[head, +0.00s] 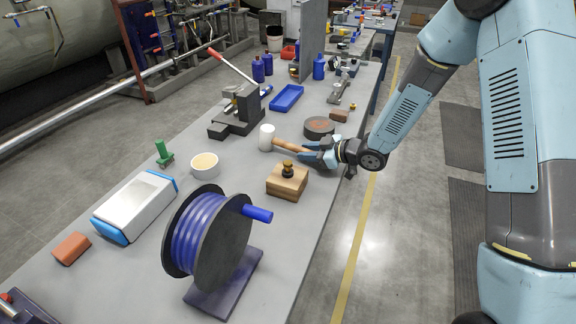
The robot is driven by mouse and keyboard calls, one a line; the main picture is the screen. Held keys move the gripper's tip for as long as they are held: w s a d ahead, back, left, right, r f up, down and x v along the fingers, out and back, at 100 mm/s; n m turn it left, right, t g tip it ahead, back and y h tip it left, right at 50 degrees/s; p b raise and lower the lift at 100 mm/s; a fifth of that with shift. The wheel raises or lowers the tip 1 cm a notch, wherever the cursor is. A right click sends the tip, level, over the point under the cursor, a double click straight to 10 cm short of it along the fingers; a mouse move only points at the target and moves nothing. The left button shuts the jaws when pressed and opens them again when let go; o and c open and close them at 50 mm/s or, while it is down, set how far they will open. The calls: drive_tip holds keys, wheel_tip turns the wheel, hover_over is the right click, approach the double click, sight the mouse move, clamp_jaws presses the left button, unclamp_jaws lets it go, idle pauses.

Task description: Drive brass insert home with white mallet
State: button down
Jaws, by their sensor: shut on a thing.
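The white mallet has a white cylindrical head (267,137) and a wooden handle (291,146). My gripper (318,154) is shut on the handle near its right end, at the right side of the grey bench. The head points left; whether it touches the bench I cannot tell. The brass insert (288,168) stands upright on top of a wooden block (287,183), its upper part showing above the block. The block sits on the bench just in front of the mallet, below it in the picture. My gripper is apart from the insert.
A hose reel with blue hose (205,235) stands in front of the block. A cream-topped white bowl (204,165) lies to its left. Behind the mallet are a dark press (240,110), a blue tray (287,98) and a dark round disc (319,127). Bare bench lies left of the block.

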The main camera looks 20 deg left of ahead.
drive_tip(key=shift+r, duration=3)
